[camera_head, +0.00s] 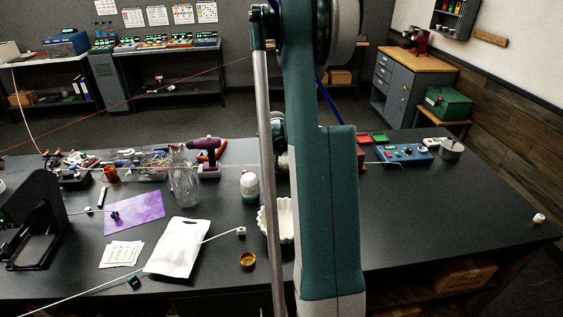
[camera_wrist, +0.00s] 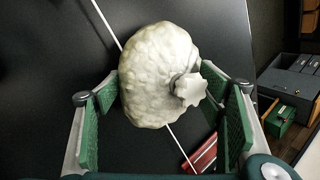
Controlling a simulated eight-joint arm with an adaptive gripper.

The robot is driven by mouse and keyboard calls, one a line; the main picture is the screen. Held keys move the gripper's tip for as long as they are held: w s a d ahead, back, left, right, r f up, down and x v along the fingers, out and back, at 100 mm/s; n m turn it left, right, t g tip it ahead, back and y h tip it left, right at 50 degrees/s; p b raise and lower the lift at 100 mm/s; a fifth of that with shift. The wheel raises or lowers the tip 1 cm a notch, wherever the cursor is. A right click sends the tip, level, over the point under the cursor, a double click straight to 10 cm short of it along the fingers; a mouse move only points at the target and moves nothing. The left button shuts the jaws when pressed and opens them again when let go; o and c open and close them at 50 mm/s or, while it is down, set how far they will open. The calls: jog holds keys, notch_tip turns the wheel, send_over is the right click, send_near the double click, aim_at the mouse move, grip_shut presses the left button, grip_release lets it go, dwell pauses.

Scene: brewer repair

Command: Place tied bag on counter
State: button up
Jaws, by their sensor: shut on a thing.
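The tied bag (camera_wrist: 153,78) is a pale, lumpy, rounded bundle with a star-shaped knot on its right side in the wrist view. My gripper (camera_wrist: 168,98) is shut on it, with a green-padded finger on either side. The black counter (camera_wrist: 215,50) shows behind the bag; I cannot tell the height of the bag above it. In the head view the counter (camera_head: 430,215) spans the foreground. My arm hides the gripper and most or all of the bag there.
The counter's right part is broadly clear, with a small white item (camera_head: 539,218) near its edge. A blue control box (camera_head: 403,154) and metal pot (camera_head: 450,149) stand farther back.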

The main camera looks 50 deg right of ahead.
jog(key=shift+f, duration=0.8)
jog(key=o, duration=1.3)
jog(key=shift+f, duration=0.1)
jog(key=shift+r, duration=0.25)
jog(key=v, duration=1.1)
jog(key=shift+a+r, duration=0.25)
jog(key=shift+r, duration=0.05)
jog(key=shift+s, duration=0.1)
jog(key=shift+a, duration=0.1)
